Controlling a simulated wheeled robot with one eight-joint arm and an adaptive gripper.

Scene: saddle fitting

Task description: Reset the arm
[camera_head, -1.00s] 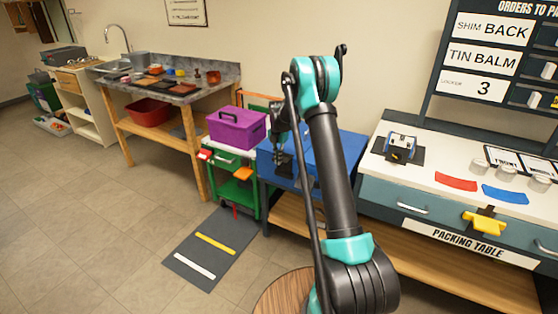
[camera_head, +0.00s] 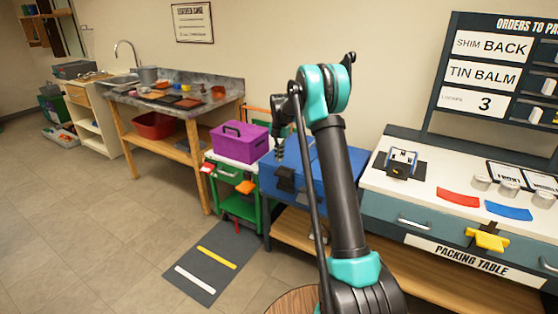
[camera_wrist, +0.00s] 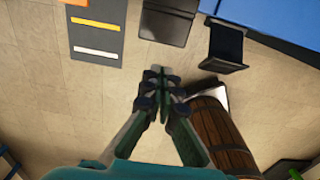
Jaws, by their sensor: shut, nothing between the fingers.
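My arm rises in the middle of the head view. My gripper (camera_head: 279,158) hangs from its far end, small and dark, in front of the blue cabinet and just right of the purple toolbox. In the wrist view my gripper (camera_wrist: 157,72) points at the tiled floor. Its two fingers meet at the tips, with nothing between them.
The purple toolbox (camera_head: 240,142) sits on a green-framed cart (camera_head: 240,205). The blue cabinet (camera_head: 318,172) stands behind my arm, and the packing table (camera_head: 405,185) is to the right. A wooden barrel (camera_wrist: 218,130) is near my gripper. Open floor lies left.

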